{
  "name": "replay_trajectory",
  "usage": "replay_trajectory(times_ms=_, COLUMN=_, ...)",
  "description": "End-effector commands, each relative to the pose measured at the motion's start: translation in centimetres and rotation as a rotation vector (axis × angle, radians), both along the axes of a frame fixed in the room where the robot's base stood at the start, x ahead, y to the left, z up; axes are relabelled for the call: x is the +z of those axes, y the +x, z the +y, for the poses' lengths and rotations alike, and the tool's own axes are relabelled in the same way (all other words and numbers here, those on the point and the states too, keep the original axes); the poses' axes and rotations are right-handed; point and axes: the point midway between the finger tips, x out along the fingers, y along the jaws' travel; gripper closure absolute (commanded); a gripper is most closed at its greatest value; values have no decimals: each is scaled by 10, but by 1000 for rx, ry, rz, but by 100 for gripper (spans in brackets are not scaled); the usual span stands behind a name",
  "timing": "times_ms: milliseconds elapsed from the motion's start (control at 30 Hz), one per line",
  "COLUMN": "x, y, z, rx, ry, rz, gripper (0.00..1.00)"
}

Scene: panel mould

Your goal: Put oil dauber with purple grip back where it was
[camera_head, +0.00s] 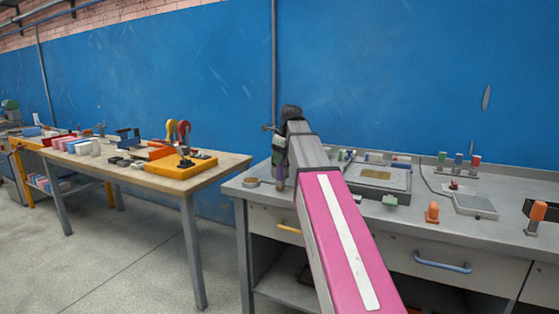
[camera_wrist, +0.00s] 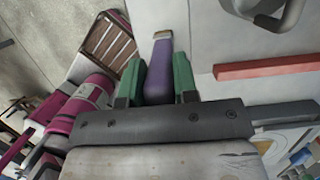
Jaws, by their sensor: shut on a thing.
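The oil dauber with the purple grip (camera_wrist: 159,78) is between the two green fingers of my gripper (camera_wrist: 157,70) in the wrist view. The fingers are shut on the purple grip, which ends in a tan tip at the top of the picture. In the head view my gripper (camera_head: 279,158) is over the left end of the grey workbench (camera_head: 232,188), and the dauber (camera_head: 280,180) hangs down from it. I cannot tell whether its lower end touches the bench. My arm hides part of the bench behind it.
A round metal ring (camera_head: 250,182) lies left of my gripper. A shallow mould frame (camera_head: 398,192), a green block (camera_head: 389,200) and an orange-topped piece (camera_head: 432,212) are to the right. Coloured handles (camera_head: 457,161) stand at the back. A wooden table (camera_head: 225,168) is left, across a gap.

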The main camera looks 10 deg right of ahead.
Motion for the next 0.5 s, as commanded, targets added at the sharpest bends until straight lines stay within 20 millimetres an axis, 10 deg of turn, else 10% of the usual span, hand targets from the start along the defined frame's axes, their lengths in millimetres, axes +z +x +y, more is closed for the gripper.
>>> replay_trajectory(times_ms=400, x=-8, y=0, z=0, rx=0, ry=0, rz=0, gripper=96)
replay_trajectory(times_ms=433, x=-9, y=0, z=0, rx=0, ry=0, rz=0, gripper=69)
replay_trajectory(times_ms=500, x=-8, y=0, z=0, rx=0, ry=0, rz=0, gripper=47)
